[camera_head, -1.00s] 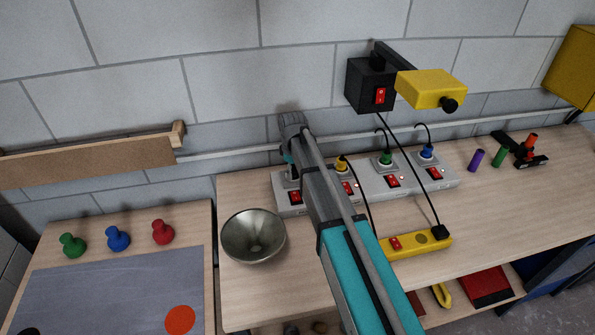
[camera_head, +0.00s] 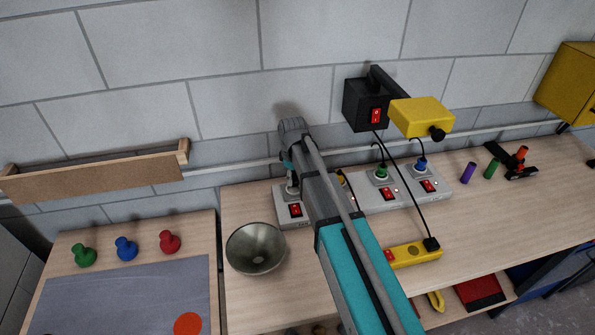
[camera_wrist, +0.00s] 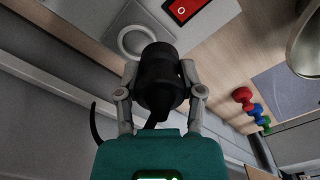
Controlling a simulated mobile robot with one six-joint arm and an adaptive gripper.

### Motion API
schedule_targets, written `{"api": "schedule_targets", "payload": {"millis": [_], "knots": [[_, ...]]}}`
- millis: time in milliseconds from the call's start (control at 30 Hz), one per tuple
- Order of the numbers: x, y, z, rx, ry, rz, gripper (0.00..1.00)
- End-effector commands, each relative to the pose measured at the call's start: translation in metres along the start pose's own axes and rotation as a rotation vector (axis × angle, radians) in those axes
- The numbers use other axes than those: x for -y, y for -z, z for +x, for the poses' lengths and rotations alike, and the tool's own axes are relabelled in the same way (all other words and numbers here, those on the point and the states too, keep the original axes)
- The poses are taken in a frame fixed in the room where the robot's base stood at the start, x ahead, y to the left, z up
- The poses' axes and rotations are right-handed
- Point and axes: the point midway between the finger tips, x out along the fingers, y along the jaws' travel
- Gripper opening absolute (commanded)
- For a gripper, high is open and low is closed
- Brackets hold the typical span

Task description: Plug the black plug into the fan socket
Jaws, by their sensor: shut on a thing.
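My gripper (camera_wrist: 161,75) is shut on the black plug (camera_wrist: 159,85) in the wrist view, one finger on each side. A black cable (camera_wrist: 95,125) shows beside the left finger. Just beyond the plug is a round socket (camera_wrist: 124,42) on the grey power strip, partly hidden by the plug; I cannot tell whether they touch. In the head view my gripper (camera_head: 290,178) is over the left end of the grey power strip (camera_head: 311,221), mostly behind my arm. I cannot read which socket is the fan's.
Yellow, green (camera_head: 381,170) and blue (camera_head: 421,164) plugs sit along the strip. A metal bowl (camera_head: 256,248) stands in front of it. A yellow strip (camera_head: 415,255) lies to the right. A black switch box (camera_head: 366,104) and yellow block (camera_head: 421,116) are above. Pegs (camera_head: 126,248) stand at left.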

Motion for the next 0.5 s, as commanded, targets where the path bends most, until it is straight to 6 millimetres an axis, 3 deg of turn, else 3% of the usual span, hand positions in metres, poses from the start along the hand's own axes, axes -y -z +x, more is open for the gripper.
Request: {"api": "schedule_targets", "payload": {"millis": [33, 100, 300, 500], "knots": [[0.006, -0.004, -0.013, 0.0, 0.0, 0.0, 0.01], [0.015, -0.01, -0.02, 0.0, 0.0, -0.001, 0.01], [0.051, -0.032, -0.036, 0.0, 0.0, -0.002, 0.01], [0.072, -0.045, -0.046, 0.0, 0.0, 0.0, 0.01]]}}
